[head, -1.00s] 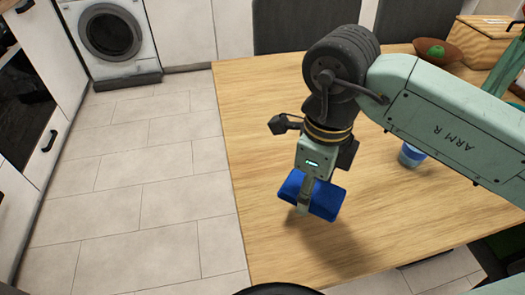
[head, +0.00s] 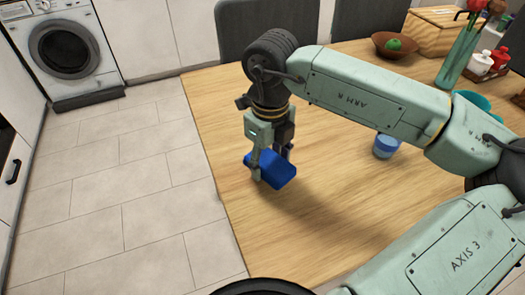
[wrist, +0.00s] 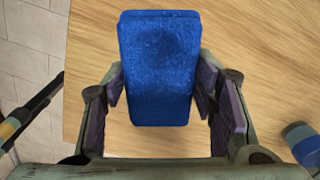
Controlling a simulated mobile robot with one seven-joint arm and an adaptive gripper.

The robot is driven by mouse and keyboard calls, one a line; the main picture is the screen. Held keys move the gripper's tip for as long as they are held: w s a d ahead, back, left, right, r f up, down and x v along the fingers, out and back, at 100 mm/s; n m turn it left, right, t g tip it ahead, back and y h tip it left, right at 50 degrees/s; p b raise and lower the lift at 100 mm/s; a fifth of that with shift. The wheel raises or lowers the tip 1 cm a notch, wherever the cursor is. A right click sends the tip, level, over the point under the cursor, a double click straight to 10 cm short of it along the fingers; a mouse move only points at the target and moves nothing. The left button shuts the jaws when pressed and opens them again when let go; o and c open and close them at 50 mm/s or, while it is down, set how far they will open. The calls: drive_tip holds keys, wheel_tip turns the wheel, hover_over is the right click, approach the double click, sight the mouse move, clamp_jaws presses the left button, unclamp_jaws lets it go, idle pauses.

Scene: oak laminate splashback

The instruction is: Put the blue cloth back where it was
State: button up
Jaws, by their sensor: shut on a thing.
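The blue cloth (head: 274,170) is a folded, thick rectangular pad. My gripper (head: 270,172) is shut on it, near the left edge of the wooden table (head: 215,120). In the wrist view the cloth (wrist: 159,65) sits between the two finger pads, its long side pointing away from the wrist. I cannot tell whether its underside touches the table.
The table around the cloth is clear.

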sight(263, 156)
drive_tip(key=w, duration=0.2)
drive_tip(key=w+a+p, duration=0.1)
drive_tip(key=w, duration=0.1)
drive_tip(key=shift+w+a+f, duration=0.1)
drive_tip(key=shift+a, duration=0.05)
wheel_tip(263, 156, down, 3)
drive_tip(key=shift+f+p, duration=0.15)
drive_tip(key=shift+p, duration=0.5)
drive_tip(key=shift+f, duration=0.2)
drive_tip(key=shift+f+b, duration=0.2)
drive_tip(key=shift+b, duration=0.15)
drive_tip(key=o, duration=1.2)
drive_tip(key=shift+o, duration=0.2)
drive_tip(key=shift+r, duration=0.1)
drive_tip(key=shift+r+p, duration=0.2)
drive_tip(key=shift+p, duration=0.15)
wheel_tip(263, 156, up, 12)
drive_tip(key=shift+f+b, duration=0.1)
drive_tip(key=shift+b, duration=0.85)
